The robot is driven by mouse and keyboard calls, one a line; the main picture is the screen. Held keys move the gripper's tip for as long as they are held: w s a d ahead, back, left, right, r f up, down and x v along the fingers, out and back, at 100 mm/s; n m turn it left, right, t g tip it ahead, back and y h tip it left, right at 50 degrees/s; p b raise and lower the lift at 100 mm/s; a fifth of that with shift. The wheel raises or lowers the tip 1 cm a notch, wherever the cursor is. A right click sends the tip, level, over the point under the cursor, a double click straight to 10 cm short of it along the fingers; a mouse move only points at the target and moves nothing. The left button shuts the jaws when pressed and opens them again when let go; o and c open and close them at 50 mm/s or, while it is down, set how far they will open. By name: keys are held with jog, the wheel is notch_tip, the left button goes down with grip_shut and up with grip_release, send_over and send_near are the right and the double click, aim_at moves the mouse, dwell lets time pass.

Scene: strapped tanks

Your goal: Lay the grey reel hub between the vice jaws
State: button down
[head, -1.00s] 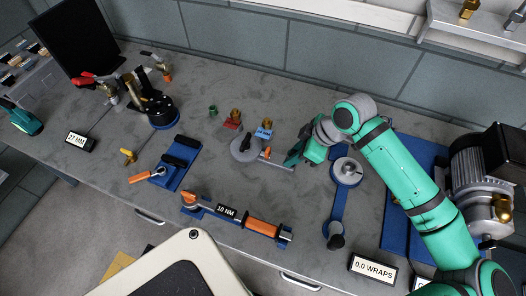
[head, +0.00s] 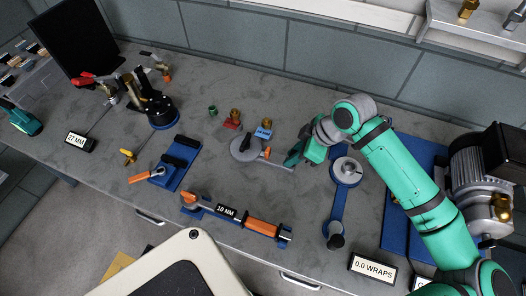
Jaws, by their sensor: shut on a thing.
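My gripper (head: 292,160) is low over the bench right of centre, its fingers pointing down and left. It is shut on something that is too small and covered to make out. The fingertips are at the right end of a grey bar that runs from a flat grey disc (head: 242,149); touching or apart, I cannot tell. I cannot pick out the grey reel hub for certain. The vice (head: 170,172), left of my gripper, has a blue base, black jaws and an orange handle. Its jaws look apart with nothing visible between them.
A round grey part (head: 346,167) sits on a blue stand (head: 339,208) right of my gripper. Small fittings on red (head: 232,124) and blue (head: 264,133) blocks stand behind the disc. An orange-handled torque tool (head: 248,224) lies in front. Bare bench separates the disc and vice.

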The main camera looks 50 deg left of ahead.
aim_at(291, 152)
jog(key=shift+r, duration=0.15)
dwell(0.3)
jog(key=shift+r, duration=0.95)
jog(key=shift+s+a+r, duration=0.1)
jog(key=shift+r, duration=1.55)
notch_tip(291, 152, up, 8)
dwell(0.4)
